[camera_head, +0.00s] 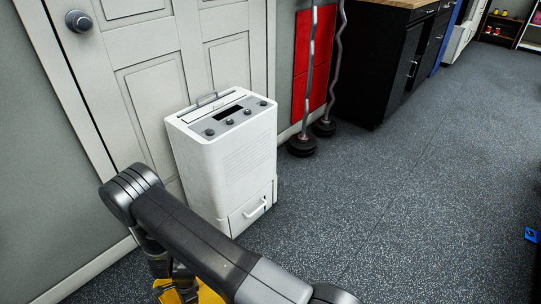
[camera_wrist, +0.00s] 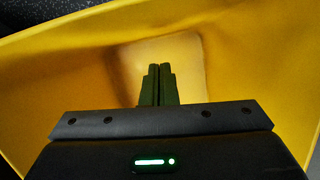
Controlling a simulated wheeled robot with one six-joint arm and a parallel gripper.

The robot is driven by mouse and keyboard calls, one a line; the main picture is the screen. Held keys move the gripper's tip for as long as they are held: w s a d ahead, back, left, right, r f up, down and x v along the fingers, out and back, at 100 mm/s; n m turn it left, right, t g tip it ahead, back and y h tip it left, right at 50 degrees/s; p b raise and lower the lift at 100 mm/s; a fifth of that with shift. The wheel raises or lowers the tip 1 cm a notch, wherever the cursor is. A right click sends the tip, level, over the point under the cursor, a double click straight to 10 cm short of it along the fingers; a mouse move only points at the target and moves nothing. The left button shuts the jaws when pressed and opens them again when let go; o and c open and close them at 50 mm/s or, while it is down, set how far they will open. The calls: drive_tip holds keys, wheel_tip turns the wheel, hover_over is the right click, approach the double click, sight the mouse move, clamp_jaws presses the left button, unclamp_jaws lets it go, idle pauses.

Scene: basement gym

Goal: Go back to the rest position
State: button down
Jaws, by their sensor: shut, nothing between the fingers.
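My gripper (camera_wrist: 160,72) is shut and empty in the wrist view. Its two dark fingers are together and point into a yellow container (camera_wrist: 235,60), whose sloping walls surround them. Whether the fingertips touch its bottom I cannot tell. In the head view my arm reaches in from the bottom and bends down at the left. Part of the yellow container (camera_head: 207,294) shows under the arm at the bottom edge; the arm hides the rest.
A white dehumidifier-like appliance (camera_head: 230,160) stands just beyond my arm, before a white door (camera_head: 145,60). Curled bars (camera_head: 309,75) lean by a red panel (camera_head: 302,60). A black cabinet (camera_head: 385,60) stands behind.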

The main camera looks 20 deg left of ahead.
drive_tip(key=w+d, duration=0.4)
drive_tip(key=w, duration=0.3)
drive_tip(key=w+d+p, duration=0.1)
drive_tip(key=w+d, duration=0.3)
drive_tip(key=w, duration=0.3)
drive_tip(key=shift+w+d, duration=0.15)
drive_tip(key=shift+d, duration=0.1)
